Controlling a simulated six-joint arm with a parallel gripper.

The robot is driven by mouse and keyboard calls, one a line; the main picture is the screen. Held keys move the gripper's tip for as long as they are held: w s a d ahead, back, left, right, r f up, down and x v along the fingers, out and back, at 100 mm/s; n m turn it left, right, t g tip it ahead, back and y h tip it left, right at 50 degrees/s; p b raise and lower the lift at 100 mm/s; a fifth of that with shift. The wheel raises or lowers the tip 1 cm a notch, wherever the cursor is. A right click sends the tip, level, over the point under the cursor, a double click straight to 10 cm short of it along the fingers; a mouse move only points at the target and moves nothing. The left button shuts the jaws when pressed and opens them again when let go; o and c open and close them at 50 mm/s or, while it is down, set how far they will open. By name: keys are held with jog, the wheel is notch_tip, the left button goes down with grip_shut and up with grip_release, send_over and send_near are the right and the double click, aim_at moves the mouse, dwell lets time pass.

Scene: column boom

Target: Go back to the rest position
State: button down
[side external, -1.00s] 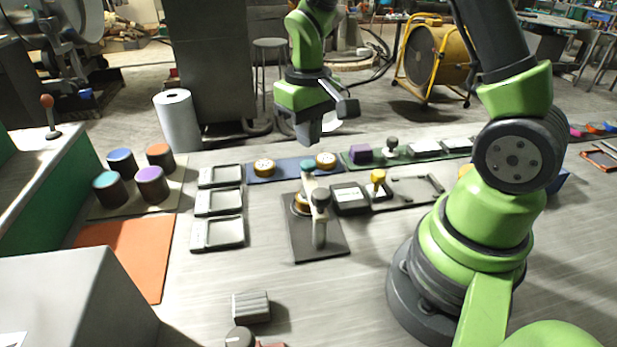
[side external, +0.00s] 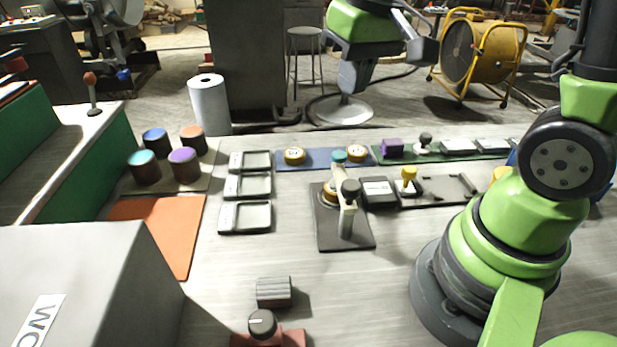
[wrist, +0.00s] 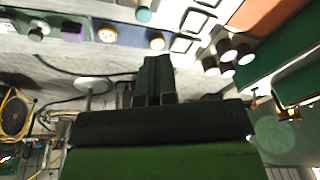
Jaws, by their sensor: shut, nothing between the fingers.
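My gripper (side external: 347,86) hangs above and behind the far edge of the table in the side view, clear of everything on the work surface. Its dark fingers are together with nothing between them. In the wrist view the shut fingers (wrist: 156,68) point toward the top of the picture, with the far table edge and its row of parts beyond them. Nothing is held.
On the table (side external: 330,285) stand a lever fixture (side external: 345,215), grey trays (side external: 246,217), several dark cylinders with coloured tops (side external: 185,165), and blue (side external: 325,158) and green (side external: 437,151) strips. A paper roll (side external: 209,105) stands left. A yellow fan (side external: 475,55) stands behind.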

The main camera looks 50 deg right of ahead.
jog(key=s+a+r+t, duration=0.2)
jog(key=s+r, duration=0.1)
jog(key=s, duration=0.2)
jog(key=s+a+r+t+y, duration=0.1)
jog(key=s+a+r+t, duration=0.2)
jog(key=s, duration=0.3)
jog(key=shift+r+m+y, duration=0.3)
jog(key=shift+r, duration=0.1)
dwell(1.3)
